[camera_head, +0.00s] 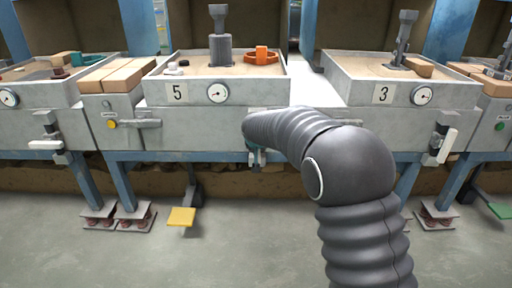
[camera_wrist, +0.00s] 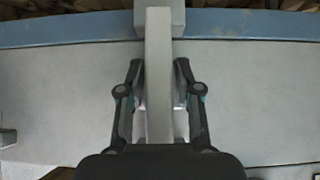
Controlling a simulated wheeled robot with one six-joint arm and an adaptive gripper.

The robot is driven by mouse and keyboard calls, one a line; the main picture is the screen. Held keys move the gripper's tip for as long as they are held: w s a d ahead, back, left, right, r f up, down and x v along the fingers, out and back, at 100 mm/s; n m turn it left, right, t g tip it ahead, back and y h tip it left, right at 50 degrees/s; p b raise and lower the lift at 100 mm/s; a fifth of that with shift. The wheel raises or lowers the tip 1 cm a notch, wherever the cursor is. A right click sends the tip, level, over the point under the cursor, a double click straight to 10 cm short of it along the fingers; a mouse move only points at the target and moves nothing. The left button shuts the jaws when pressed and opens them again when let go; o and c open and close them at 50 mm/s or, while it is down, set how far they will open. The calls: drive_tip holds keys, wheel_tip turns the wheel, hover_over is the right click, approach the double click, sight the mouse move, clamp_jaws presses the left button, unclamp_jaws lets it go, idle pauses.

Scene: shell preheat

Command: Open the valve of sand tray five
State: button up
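Sand tray five (camera_head: 197,118) is a grey metal box filled with sand, with a "5" plate and a round gauge on its front. The valve handle (camera_wrist: 158,85) is a pale straight bar in the wrist view, running up the picture to a grey block (camera_wrist: 165,15). In the head view my arm hides most of the valve and gripper; only a small part of the gripper (camera_head: 255,152) shows below the tray's front.
Tray three (camera_head: 350,93) stands to the right, with a white valve handle (camera_head: 449,146) hanging tilted. Another tray at left has a level white handle (camera_head: 46,145). A yellow pedal (camera_head: 181,217) sits low in front. Blue legs carry the trays; the floor ahead is clear.

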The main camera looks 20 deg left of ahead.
drive_tip(key=shift+o, duration=1)
drive_tip(key=shift+s+a, duration=0.1)
drive_tip(key=shift+a, duration=0.05)
drive_tip(key=shift+d+r, duration=0.1)
drive_tip(key=shift+d, duration=0.1)
drive_tip(key=v, duration=1.1)
drive_tip(key=shift+s+r, duration=0.25)
drive_tip(key=shift+s, duration=0.1)
